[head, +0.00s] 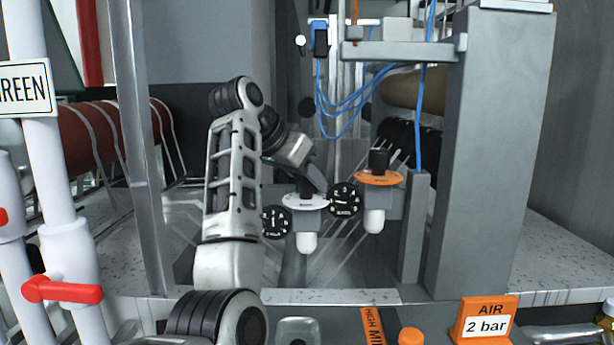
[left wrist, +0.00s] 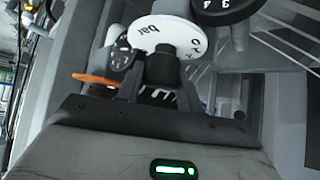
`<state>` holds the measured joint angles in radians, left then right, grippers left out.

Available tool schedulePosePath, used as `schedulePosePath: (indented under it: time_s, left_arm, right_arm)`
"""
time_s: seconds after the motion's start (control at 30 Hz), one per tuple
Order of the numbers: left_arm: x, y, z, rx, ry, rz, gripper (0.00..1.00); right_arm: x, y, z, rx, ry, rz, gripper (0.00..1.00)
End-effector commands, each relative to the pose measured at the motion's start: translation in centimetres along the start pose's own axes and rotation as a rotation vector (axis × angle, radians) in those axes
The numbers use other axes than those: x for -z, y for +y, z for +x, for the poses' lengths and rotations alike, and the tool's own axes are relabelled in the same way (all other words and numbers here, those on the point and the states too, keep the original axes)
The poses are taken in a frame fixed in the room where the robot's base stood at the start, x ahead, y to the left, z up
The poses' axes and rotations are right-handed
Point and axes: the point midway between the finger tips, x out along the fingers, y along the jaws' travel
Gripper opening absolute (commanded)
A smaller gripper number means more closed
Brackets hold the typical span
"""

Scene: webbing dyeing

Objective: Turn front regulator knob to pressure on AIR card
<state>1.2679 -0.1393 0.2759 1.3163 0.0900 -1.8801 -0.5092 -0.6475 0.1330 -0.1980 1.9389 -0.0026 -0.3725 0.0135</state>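The regulator with a white disc (head: 292,201) hangs nearer in the head view, with a black knob (head: 305,187) on top and a black gauge (head: 276,222) at its left. A second regulator with an orange disc (head: 378,178) and black knob (head: 378,160) stands behind to the right, with its gauge (head: 345,198). The orange AIR card (head: 485,318) reads 2 bar. My left gripper (head: 312,180) is at the white-disc knob. My right gripper is out of view.
A grey post (head: 490,150) rises right of the regulators, and a metal upright (head: 140,140) stands left of my arm. Blue hoses (head: 345,120) hang above. A red-handled valve (head: 62,290) is at the far left. An orange button (head: 411,337) is near the front edge.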

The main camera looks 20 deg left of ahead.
Motion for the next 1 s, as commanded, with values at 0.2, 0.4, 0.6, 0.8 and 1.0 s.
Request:
schedulePosePath:
  time_s: [0.2,0.4,0.6,0.8,1.0]
  left_arm:
    - [0.0,0.0,-0.01,0.0,-0.001,-0.001,0.1]
    - [0.0,0.03,0.01,0.025,-0.001,-0.023,0.11]
    - [-0.03,0.03,0.04,0.099,-0.002,-0.096,0.11]
    - [0.0,0.02,0.03,0.199,-0.001,-0.195,0.11]
    - [0.02,0.02,-0.01,0.286,0.0,-0.283,0.11]
  right_arm:
    - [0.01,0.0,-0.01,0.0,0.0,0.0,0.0]
    - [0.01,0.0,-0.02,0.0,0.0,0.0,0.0]
    - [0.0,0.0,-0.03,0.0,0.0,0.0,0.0]
    - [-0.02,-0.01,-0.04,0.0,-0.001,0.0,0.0]
    - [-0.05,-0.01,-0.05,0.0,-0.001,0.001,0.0]
